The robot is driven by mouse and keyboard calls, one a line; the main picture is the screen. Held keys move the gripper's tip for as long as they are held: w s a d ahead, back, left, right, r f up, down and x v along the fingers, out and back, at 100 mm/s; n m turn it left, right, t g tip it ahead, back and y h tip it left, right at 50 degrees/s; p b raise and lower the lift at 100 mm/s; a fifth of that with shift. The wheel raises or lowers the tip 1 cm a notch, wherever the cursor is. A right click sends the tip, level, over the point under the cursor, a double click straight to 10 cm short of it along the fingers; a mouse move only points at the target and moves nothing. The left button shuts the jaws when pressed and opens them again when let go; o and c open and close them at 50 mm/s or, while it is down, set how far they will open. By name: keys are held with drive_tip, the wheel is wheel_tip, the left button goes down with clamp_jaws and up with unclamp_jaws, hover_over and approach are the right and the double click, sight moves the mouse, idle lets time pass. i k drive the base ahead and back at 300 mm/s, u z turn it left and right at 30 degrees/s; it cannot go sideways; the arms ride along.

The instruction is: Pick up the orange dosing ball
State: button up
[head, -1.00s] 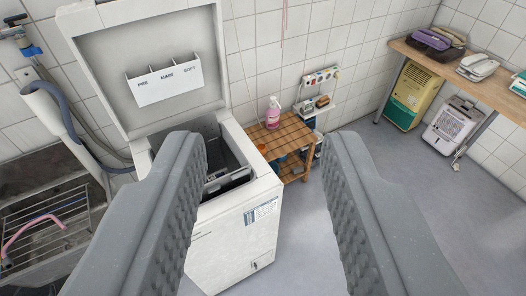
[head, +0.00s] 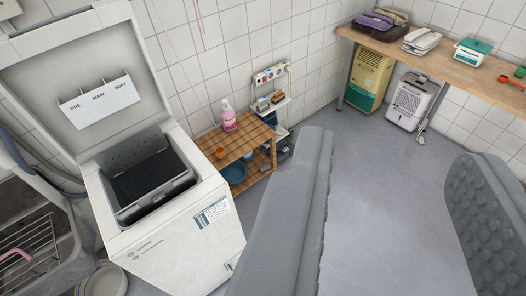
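The orange dosing ball (head: 221,153) appears as a small orange object on the near left part of the slatted wooden stand's top (head: 243,141), beside the washing machine. A pink bottle (head: 229,118) stands behind it on the same top. My gripper (head: 390,180) is open and empty, its two grey fingers wide apart in the foreground. It is to the right of the stand in the picture, and the ball lies outside the fingers, left of the left one.
A top-loading washing machine (head: 172,222) with its lid raised stands at left. A wooden counter (head: 447,67) holds several appliances. A yellow-green unit (head: 370,78) and a white unit (head: 410,100) stand below it. The middle floor is clear.

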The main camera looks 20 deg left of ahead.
sight(220, 152)
drive_tip(key=z, duration=1.4)
drive_tip(key=i, duration=2.2)
drive_tip(key=u, duration=3.15)
drive_tip(key=i, duration=0.9)
drive_tip(key=u, duration=0.15)
